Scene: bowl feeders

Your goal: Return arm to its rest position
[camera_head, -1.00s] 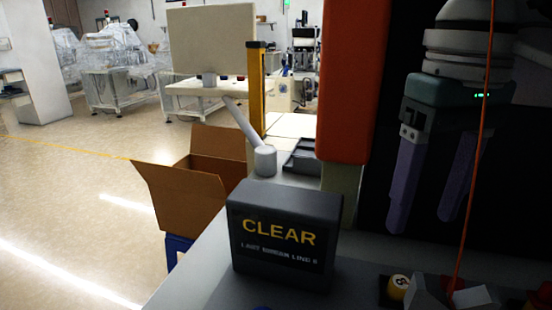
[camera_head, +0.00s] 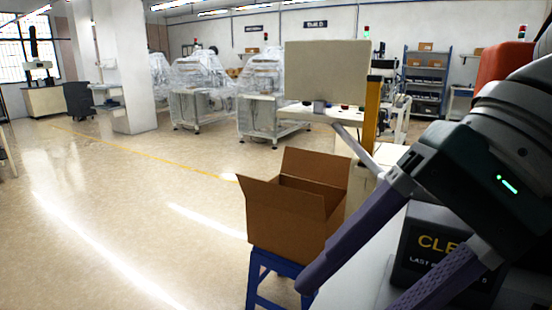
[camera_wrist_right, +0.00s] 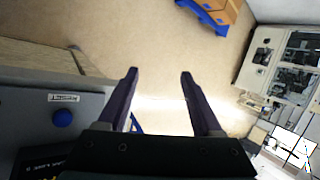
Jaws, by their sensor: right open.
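My right gripper (camera_head: 350,297) comes in from the right in the head view, large and close to the camera. Its two long purple fingers are spread apart and point down to the left. Nothing is between them. It is seen in front of the dark CLEAR sign block (camera_head: 413,248) and partly hides it. In the right wrist view the open fingers (camera_wrist_right: 159,73) have the pale floor beyond them. My left gripper is not in view.
An open cardboard box (camera_head: 285,222) stands on a blue stand (camera_head: 262,262) left of the gripper. A yellow post (camera_head: 371,115) and a beige panel (camera_head: 327,72) are behind it. The floor at left is clear. A blue knob (camera_wrist_right: 62,118) shows in the wrist view.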

